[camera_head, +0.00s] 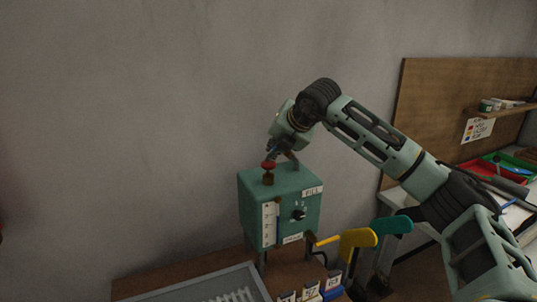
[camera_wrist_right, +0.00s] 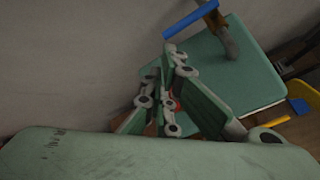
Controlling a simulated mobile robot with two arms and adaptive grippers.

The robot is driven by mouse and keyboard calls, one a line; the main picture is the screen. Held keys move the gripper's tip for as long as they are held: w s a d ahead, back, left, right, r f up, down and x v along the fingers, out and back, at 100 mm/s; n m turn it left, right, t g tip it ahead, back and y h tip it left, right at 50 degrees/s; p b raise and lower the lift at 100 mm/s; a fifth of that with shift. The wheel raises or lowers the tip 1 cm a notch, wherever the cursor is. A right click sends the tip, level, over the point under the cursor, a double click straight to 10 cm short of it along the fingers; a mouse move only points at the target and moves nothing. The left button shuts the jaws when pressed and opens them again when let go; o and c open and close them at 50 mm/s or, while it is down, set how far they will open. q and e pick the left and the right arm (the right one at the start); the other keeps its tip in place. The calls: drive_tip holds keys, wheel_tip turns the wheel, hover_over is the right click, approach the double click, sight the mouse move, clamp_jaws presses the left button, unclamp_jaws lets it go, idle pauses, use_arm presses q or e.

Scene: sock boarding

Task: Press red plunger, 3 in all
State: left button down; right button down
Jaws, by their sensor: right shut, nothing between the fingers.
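The red plunger (camera_head: 268,164) stands on a short brass-coloured stem on top of a green box (camera_head: 254,212). My right gripper (camera_head: 279,153) is shut and empty, pointing down at the plunger from just above and to the right. I cannot tell whether the fingertips touch the red cap. In the right wrist view, the gripper (camera_wrist_right: 170,100) shows its linked fingers, with a bit of red (camera_wrist_right: 176,107) showing behind them. The fingers hide most of the plunger there. My left gripper is not in view.
The box front carries a white scale (camera_head: 268,225), a black knob (camera_head: 299,214) and labels. A yellow paddle (camera_head: 357,239) and a teal paddle (camera_head: 391,225) stand to its right. A grey-rimmed tray (camera_head: 190,293) lies below left. A plain wall is behind.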

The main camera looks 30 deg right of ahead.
drive_tip(key=shift+r+p, duration=0.85)
drive_tip(key=shift+r, duration=0.9)
wheel_tip(320, 180, up, 5)
drive_tip(key=p, duration=0.3)
idle(1.2)
